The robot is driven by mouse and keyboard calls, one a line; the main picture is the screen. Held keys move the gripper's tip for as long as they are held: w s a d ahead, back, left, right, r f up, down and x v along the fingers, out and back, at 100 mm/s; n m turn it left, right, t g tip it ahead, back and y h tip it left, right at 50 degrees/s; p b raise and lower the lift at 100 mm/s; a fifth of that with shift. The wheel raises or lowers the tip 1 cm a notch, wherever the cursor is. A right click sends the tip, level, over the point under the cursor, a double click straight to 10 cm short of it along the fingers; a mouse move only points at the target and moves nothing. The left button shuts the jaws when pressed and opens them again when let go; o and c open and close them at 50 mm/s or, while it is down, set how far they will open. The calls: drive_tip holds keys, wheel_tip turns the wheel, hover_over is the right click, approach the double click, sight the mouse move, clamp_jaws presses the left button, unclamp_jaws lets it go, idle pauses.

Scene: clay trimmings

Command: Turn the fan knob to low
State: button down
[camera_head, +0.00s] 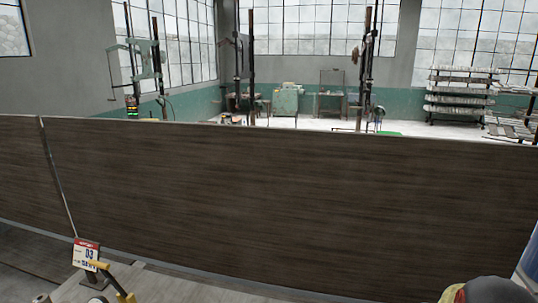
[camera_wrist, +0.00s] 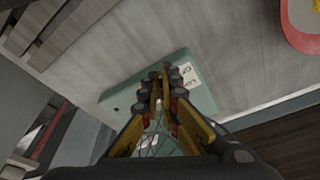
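In the wrist view my gripper (camera_wrist: 161,76) points at a pale green plate or box face (camera_wrist: 120,97) on a grey wood-grained surface. Its yellow fingers run together and the dark fingertips look closed, in front of the green face. White markings (camera_wrist: 188,75) show on the green face just right of the fingertips. I cannot make out the fan knob; my fingers cover the middle of the green face. I cannot tell whether the fingertips touch it. In the head view neither the green face nor my fingertips can be made out.
A long dark wood panel (camera_head: 290,205) spans the head view. A small calendar card (camera_head: 86,254) and a yellow-handled thing (camera_head: 113,279) stand at lower left. In the wrist view a red-rimmed thing (camera_wrist: 291,35) is at upper right and slats (camera_wrist: 60,30) are at upper left.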

drive_tip(key=shift+w+a+f+b, duration=0.15)
drive_tip(key=shift+w+a+b, duration=0.2)
drive_tip(key=shift+b, duration=0.45)
drive_tip(key=shift+w+a+b, duration=0.3)
drive_tip(key=shift+a+b, duration=0.05)
drive_tip(key=shift+b, duration=0.45)
drive_tip(key=shift+a, duration=0.2)
drive_tip(key=shift+s+a+b, duration=0.1)
drive_tip(key=shift+b, duration=0.25)
wheel_tip(320, 180, up, 6)
drive_tip(key=p, duration=0.3)
drive_tip(key=shift+r, duration=0.25)
